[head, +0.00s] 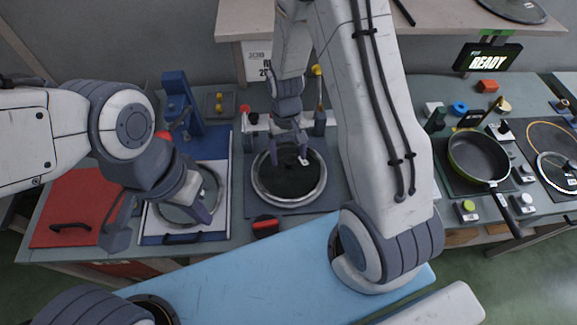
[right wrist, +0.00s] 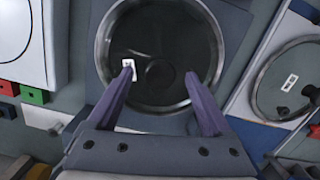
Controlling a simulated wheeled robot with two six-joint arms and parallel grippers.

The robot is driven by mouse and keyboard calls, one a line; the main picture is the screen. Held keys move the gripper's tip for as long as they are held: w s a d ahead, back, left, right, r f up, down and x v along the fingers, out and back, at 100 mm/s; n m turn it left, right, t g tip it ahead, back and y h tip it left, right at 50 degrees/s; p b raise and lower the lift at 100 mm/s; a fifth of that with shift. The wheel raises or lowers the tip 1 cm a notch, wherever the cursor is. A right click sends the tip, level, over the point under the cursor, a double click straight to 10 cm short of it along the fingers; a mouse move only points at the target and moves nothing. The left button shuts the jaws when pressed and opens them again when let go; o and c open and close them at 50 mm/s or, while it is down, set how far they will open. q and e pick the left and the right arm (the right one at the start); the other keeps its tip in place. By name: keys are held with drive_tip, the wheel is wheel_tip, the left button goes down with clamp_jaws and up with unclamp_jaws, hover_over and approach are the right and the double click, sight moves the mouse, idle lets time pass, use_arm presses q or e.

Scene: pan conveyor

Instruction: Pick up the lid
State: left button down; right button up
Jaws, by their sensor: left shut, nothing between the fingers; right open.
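A round dark lid (head: 287,188) with a pale metal rim lies on a grey pad at the middle of the counter. In the right wrist view the lid (right wrist: 160,35) shows a dark knob and a small white tag. My right gripper (head: 290,143) is open above it. In the right wrist view the fingers (right wrist: 158,75) reach over the lid on either side of the knob, with nothing held. I cannot tell whether they touch it. My left gripper (head: 201,210) is shut and empty, over a round glass disc (head: 178,213) on a white and blue board.
A red panel (head: 72,198) lies at the left. A blue stand (head: 180,102) rises behind the left board. A black and red object (head: 265,226) sits at the front edge. A dark pan (head: 476,157) stands to the right, below a READY sign (head: 488,57).

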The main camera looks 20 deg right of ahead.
drive_tip(key=shift+s+f, duration=0.15)
drive_tip(key=shift+f, duration=0.9)
clamp_jaws()
idle(0.6)
